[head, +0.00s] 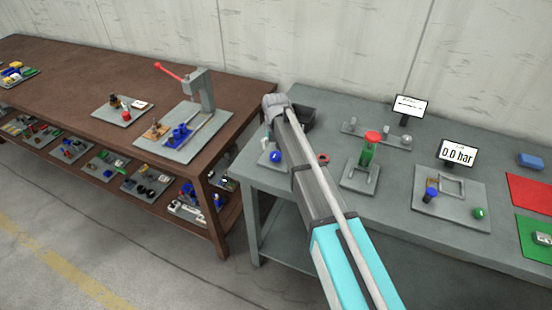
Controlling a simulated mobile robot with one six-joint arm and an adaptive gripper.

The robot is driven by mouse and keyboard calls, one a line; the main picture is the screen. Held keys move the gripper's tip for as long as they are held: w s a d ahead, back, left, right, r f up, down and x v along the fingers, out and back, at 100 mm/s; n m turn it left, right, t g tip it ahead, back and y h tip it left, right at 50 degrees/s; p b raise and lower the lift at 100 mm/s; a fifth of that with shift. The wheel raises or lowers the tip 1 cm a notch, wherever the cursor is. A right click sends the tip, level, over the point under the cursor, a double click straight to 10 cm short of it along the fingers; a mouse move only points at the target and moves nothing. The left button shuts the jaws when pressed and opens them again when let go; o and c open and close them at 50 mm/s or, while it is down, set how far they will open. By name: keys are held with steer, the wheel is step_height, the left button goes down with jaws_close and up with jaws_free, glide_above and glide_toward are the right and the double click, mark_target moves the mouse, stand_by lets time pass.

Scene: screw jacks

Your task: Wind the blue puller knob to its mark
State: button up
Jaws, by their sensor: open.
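A round blue knob (275,156) sits on a small grey plate at the left end of the grey table, just left of my arm. My arm covers part of that plate, so I cannot see the rest of the fixture or any mark. A second blue knob (431,194) stands on a grey plate further right. I cannot tell for certain which is the puller knob. My arm reaches up from the bottom over the grey table. Its jaws cannot be made out; they are hidden behind my own wrist and links.
Right of my arm stand a green cylinder with a red top (371,147), a display reading 0.0 bar (457,152), and red (531,194) and green mats. A black bin (304,117) is behind my arm. The brown table (85,75) at left holds a red-levered press (199,92).

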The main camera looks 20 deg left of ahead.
mark_target(275, 157)
steer(key=shift+f+b, duration=1.15)
steer(key=shift+f, duration=0.3)
